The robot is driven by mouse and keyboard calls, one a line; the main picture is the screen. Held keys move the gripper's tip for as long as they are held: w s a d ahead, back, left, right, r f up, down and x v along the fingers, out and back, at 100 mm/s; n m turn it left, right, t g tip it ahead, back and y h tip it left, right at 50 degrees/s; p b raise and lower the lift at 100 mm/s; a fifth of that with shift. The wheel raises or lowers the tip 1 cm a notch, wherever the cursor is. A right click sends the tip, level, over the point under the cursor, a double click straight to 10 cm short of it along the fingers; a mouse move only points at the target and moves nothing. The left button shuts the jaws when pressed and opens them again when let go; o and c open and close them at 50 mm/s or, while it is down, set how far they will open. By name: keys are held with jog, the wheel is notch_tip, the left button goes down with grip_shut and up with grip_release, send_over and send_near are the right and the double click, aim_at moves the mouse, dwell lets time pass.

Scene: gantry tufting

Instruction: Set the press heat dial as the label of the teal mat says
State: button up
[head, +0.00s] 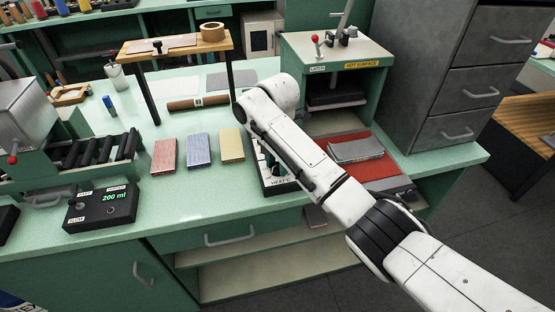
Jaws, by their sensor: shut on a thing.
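A small control panel (268,189) with a label that seems to start "HEAT" lies on the green counter, in front of the press (367,80). My arm covers most of this panel, so I cannot see the heat dial or its setting. My white arm reaches in from the lower right and bends down over the panel.
Red (164,156), blue (199,150) and yellow (232,145) blocks stand left of the panel. A grey folded piece (355,150) lies on a red pad (386,176). Grey drawers (465,85) stand at right.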

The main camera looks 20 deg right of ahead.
aim_at(277, 165)
jog(key=m+p, duration=0.3)
jog(key=m, duration=0.2)
jog(key=shift+r, duration=0.15)
jog(key=shift+m+p, duration=1.05)
jog(key=shift+m, duration=1.45)
jog(key=o, duration=1)
notch_tip(277, 165, up, 10)
jog(key=shift+r, duration=0.25)
